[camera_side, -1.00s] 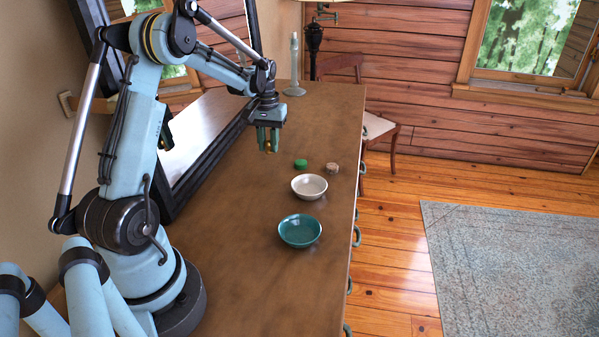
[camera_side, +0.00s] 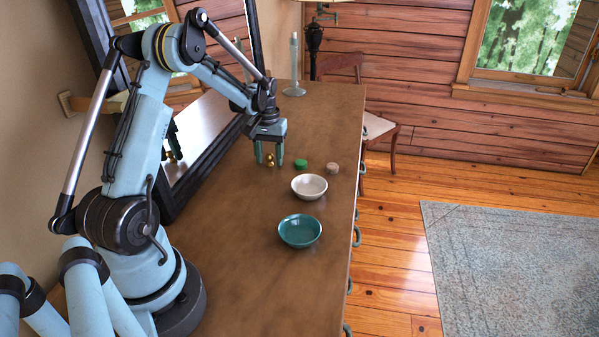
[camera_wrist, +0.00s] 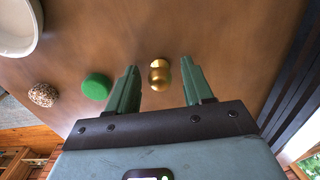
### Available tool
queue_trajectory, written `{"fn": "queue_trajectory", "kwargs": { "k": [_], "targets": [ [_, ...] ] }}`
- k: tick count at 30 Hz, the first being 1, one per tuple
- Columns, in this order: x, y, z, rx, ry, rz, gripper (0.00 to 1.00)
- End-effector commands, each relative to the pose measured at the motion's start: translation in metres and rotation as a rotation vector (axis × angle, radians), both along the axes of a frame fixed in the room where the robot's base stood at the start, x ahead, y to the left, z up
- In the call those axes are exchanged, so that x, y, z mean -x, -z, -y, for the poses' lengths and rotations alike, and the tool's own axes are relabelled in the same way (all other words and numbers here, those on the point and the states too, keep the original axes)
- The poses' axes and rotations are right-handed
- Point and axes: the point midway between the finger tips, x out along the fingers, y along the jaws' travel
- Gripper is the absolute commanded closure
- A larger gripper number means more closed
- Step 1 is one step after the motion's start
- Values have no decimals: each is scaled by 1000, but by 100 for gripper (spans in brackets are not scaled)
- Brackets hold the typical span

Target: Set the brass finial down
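The brass finial (camera_side: 269,161) is a small gold knob standing on the wooden dresser top, left of the green disc. In the wrist view the finial (camera_wrist: 159,75) shows between the two green fingers, with a clear gap on each side. My gripper (camera_side: 269,163) is low over the dresser, its fingers spread around the finial without touching it. The wrist view shows my gripper (camera_wrist: 159,65) open and empty.
A green disc (camera_side: 301,164) and a speckled tan disc (camera_side: 332,167) lie right of the finial. A white bowl (camera_side: 309,187) and a teal bowl (camera_side: 300,231) stand nearer. A mirror (camera_side: 205,125) runs along the left. A candlestick (camera_side: 294,75) stands behind.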

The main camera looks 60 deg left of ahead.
Motion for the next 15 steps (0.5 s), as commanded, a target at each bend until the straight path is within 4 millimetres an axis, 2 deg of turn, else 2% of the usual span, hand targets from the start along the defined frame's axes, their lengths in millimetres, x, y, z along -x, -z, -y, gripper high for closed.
{"fn": "queue_trajectory", "kwargs": {
  "k": [8,11,15],
  "targets": [
    [0,-4,0,0,0,0,49],
    [0,-16,0,0,0,0,49],
    [0,-42,0,0,0,0,49]
  ]
}}
